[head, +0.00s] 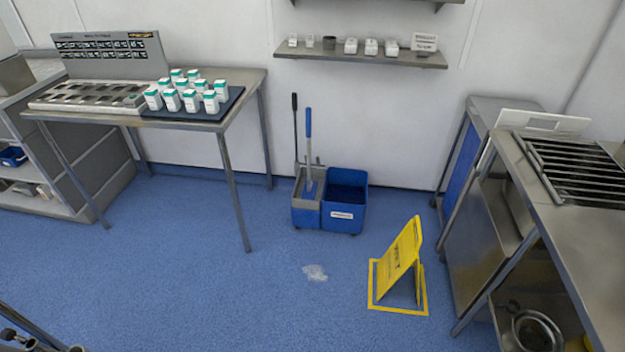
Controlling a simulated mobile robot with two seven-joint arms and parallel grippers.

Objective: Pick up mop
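A mop with a blue-topped handle (308,124) stands upright in a mop bucket (345,207) near the back wall. The bucket is blue, with a grey wringer part on its left side. The mop's lower end is hidden inside the wringer part. A second thin dark handle (295,120) rises just left of the mop. Neither of my grippers is in view.
A yellow wet-floor sign (400,255) stands right of a pale spill (315,272) on the blue floor. A steel table with white-green boxes (130,118) is at left. Steel counters (570,235) are at right. The middle floor is otherwise clear.

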